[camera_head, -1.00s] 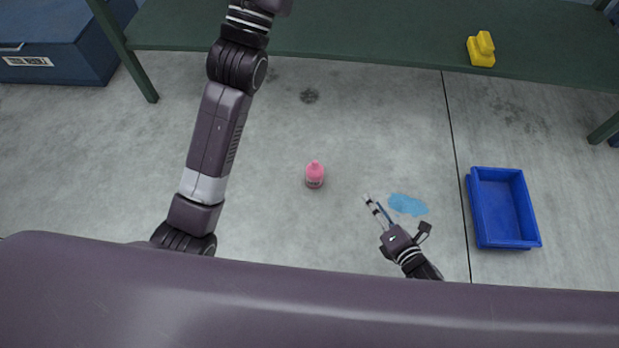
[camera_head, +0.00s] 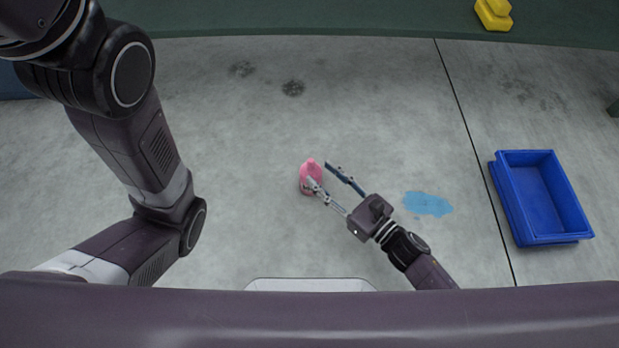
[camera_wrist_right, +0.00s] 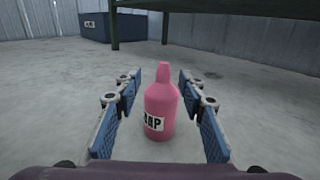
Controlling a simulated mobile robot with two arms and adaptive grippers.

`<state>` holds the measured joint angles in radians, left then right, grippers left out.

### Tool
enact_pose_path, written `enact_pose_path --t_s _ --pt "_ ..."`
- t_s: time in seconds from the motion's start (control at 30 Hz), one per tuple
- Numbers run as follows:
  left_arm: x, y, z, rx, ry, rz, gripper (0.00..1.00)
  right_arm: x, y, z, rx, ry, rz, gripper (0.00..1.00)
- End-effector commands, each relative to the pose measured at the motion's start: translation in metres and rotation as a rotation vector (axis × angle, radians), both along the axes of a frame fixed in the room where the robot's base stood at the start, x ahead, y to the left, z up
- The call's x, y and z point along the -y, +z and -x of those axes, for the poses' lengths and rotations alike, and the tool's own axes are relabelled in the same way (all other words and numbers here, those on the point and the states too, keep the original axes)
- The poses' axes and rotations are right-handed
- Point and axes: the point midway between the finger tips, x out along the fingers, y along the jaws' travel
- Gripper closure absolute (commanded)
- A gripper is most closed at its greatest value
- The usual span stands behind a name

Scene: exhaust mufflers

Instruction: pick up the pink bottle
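The pink bottle (camera_head: 311,172) stands upright on the grey concrete floor in the head view. In the right wrist view the bottle (camera_wrist_right: 161,104) shows a white label with dark letters, partly readable as "AP". My right gripper (camera_head: 320,173) is open, with one fingertip overlapping the bottle in the head view. In the wrist view its two blue-padded fingers (camera_wrist_right: 160,115) stand on either side of the bottle, with gaps on both sides. The left arm is at the left of the head view, but its gripper is out of frame.
A blue bin (camera_head: 540,197) stands on the floor at the right. A light blue puddle (camera_head: 428,204) lies between it and my right arm. A green table (camera_head: 330,20) with a yellow object (camera_head: 494,14) runs along the back. Floor around the bottle is clear.

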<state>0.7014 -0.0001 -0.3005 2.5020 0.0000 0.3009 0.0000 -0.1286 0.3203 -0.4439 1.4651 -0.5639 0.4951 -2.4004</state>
Motion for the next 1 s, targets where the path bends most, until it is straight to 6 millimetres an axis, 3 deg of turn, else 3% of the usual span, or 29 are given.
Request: enact_pose_path --t_s 0.37,0.67,1.0 --pt "0.000 -0.013 -0.001 -0.003 0.001 -0.001 0.60 -0.031 -0.005 -0.041 -0.002 0.000 -0.001 0.63" --pt "0.000 -0.013 -0.001 -0.003 0.001 -0.001 0.60 -0.035 -0.005 -0.045 -0.004 -0.001 0.000 0.63" --pt "0.000 -0.013 -0.001 -0.003 0.001 -0.001 0.60 -0.035 -0.005 -0.045 -0.005 -0.001 -0.001 0.98"
